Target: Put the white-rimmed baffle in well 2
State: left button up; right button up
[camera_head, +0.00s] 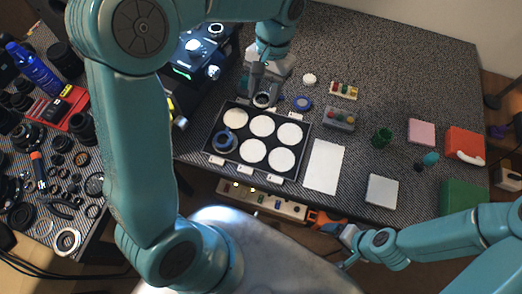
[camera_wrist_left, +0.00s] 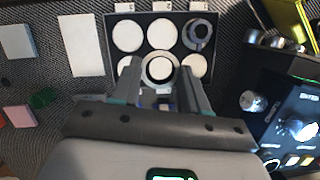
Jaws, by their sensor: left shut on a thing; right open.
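My left gripper (camera_head: 264,92) is shut on the white-rimmed baffle, a ring with a pale rim and dark inner edge. The baffle (camera_head: 263,100) shows at the tray's far edge in the head view; in the left wrist view the baffle (camera_wrist_left: 160,57) sits between the fingertips. The black six-well tray (camera_head: 235,105) has pale round well floors. A dark blue-grey ring (camera_head: 219,147) sits in the near-left well; this ring also shows in the left wrist view (camera_wrist_left: 197,23). The well label numbers are too small to read. My right gripper (camera_head: 347,248) is open near the table's front edge.
A blue ring (camera_head: 302,103) and a small white disc (camera_head: 309,79) lie beyond the tray. A white sheet (camera_head: 324,166) lies right of it. A black machine (camera_head: 198,62) stands at the left.

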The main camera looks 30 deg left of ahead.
pick_arm(q)
jog(key=s+a+f+b, duration=0.1)
jog(key=s+f+b, duration=0.1)
jog(key=s+b, duration=0.1)
jog(key=b, duration=0.1)
send_over(252, 151)
jog(key=w, duration=0.1)
notch_tip(252, 151, down, 16)
jog(key=shift+r, duration=0.2)
notch_tip(252, 151, down, 4)
jog(key=shift+d+f, duration=0.1)
jog(key=shift+w+f, duration=0.1)
jog(key=shift+f, duration=0.1)
pick_arm(e)
notch_tip(252, 151, down, 7)
jog(key=shift+d+r, duration=0.15)
jog(key=shift+d, duration=0.15)
jog(key=shift+s, duration=0.15)
